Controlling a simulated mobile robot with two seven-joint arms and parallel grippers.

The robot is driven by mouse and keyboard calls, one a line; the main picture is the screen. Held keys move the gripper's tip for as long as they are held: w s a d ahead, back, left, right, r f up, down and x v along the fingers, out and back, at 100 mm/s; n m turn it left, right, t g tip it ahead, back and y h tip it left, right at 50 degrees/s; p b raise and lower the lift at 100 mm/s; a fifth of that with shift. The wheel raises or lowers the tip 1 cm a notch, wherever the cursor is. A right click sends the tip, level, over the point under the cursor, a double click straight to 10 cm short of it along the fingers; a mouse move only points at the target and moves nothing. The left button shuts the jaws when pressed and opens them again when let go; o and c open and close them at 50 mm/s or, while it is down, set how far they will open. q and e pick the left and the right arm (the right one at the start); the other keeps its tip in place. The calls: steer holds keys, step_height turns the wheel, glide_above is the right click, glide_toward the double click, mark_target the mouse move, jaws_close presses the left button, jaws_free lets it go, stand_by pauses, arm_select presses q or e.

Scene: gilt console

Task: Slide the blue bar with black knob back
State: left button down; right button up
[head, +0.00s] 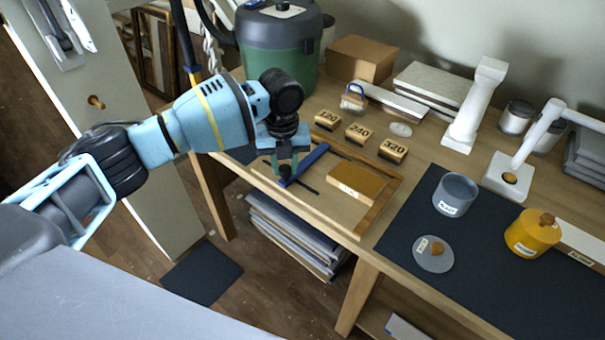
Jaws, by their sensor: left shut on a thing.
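The blue bar (309,161) lies at a slant across the wooden frame (334,226) near the table's front edge. My left gripper (286,172) reaches down over the bar's near left end and is shut there. Its fingers hide the black knob, so the grip on it is not plainly seen. A thin dark strip or slot (304,188) shows beside the bar. My right gripper is not in view.
A tan block with a label (356,183) lies in the frame right of the bar. Blocks marked 120 (327,120), 240 (359,134) and 320 (393,150) stand behind it. A green canister (278,62) stands behind my gripper. A dark mat (480,265) with containers lies right.

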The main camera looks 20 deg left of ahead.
arm_select(q)
steer(key=w+a, duration=0.1)
steer(key=a, duration=0.1)
steer(key=w+a, duration=0.1)
steer(key=a, duration=0.2)
steer(key=a+b, duration=0.1)
steer(key=a, duration=0.1)
steer(key=shift+w+a, duration=0.35)
steer(key=shift+w, duration=0.05)
steer(key=shift+a, duration=0.15)
steer(key=shift+r, duration=0.1)
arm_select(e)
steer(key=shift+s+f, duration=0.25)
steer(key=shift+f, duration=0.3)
arm_select(q)
steer(key=shift+w+a, duration=0.1)
steer(key=c, duration=1.1)
jaws_free()
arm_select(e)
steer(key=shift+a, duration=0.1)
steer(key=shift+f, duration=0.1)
